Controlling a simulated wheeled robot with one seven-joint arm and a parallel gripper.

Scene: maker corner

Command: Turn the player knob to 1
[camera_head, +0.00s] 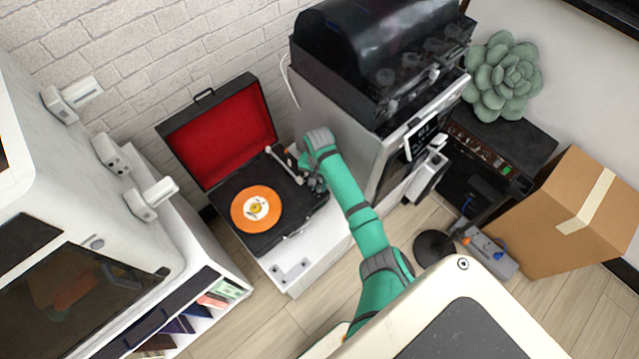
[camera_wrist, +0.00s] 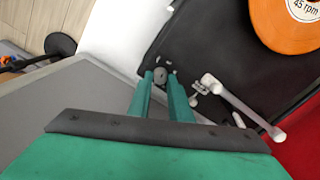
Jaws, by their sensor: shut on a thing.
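The record player (camera_head: 282,209) is an open black case with a red-lined lid (camera_head: 222,137), standing on a white cabinet. An orange record (camera_head: 257,209) lies on it, and its white tonearm (camera_head: 284,163) is at the back right. In the wrist view, the small grey round knob (camera_wrist: 161,75) sits near the deck's edge, between my fingertips. My gripper (camera_wrist: 163,80) is shut on the knob. The number it points to is too small to read. In the wrist view the tonearm (camera_wrist: 240,105) is just right of my fingers. In the head view my gripper (camera_head: 316,184) hides the knob.
A tall grey machine with a dark top (camera_head: 350,85) stands close to the right of my arm. A white cabinet-like machine (camera_head: 90,180) is at the left. A cardboard box (camera_head: 565,215) and a plant (camera_head: 502,77) are at the right.

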